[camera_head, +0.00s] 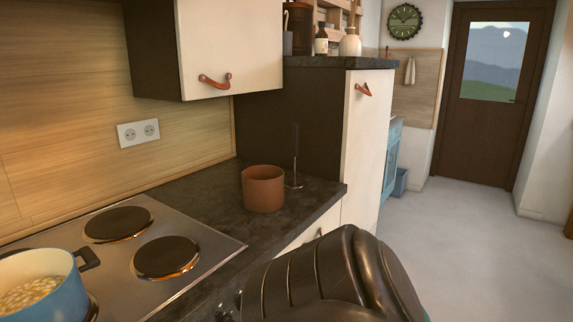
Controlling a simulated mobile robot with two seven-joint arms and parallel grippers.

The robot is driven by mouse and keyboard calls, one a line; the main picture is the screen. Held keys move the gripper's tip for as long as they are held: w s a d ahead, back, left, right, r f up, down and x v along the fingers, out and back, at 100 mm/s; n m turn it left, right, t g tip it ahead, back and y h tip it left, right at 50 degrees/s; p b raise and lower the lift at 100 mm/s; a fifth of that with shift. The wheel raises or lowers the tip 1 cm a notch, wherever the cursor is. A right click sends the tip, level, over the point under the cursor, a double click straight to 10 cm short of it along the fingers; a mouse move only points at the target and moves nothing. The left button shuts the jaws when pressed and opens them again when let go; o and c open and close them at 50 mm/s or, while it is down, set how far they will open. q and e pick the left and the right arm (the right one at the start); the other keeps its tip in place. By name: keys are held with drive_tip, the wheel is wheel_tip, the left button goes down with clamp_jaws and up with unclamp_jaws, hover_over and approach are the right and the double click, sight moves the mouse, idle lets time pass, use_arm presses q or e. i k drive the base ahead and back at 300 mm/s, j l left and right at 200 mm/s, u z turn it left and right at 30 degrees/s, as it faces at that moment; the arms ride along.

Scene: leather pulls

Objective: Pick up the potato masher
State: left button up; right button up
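A thin upright utensil (295,172), which looks like the potato masher, stands on the dark counter. It has a dark handle, hard to make out against the dark cabinet side, a thin metal shaft and a flat base. It is just right of and behind a brown pot (263,190). A black link of one of my arms fills the bottom middle of the view, in front of the counter edge. Neither gripper's fingers are in view.
The stove (200,246) with several hotplates is at the left. A blue pot (62,299) with pale contents stands on it. A wall cabinet (232,45) hangs above the counter. A tall cabinet (362,140) stands behind the utensil. Open floor (470,250) lies at the right.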

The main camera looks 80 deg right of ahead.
sight(292, 184)
drive_tip(key=z, duration=2.65)
drive_tip(key=i+l, duration=0.2)
drive_tip(key=l, duration=0.15)
drive_tip(key=i+l+u, duration=0.1)
drive_tip(key=i+l, duration=0.35)
drive_tip(key=l, duration=0.25)
drive_tip(key=i+l+u, duration=0.1)
drive_tip(key=l, duration=0.3)
drive_tip(key=i+l, duration=0.3)
drive_tip(key=i+l+u, duration=0.1)
drive_tip(key=l, duration=0.35)
drive_tip(key=i+l, duration=0.25)
drive_tip(key=l, duration=0.15)
drive_tip(key=i+l+u, duration=0.1)
drive_tip(key=l, duration=0.3)
drive_tip(key=i, duration=0.05)
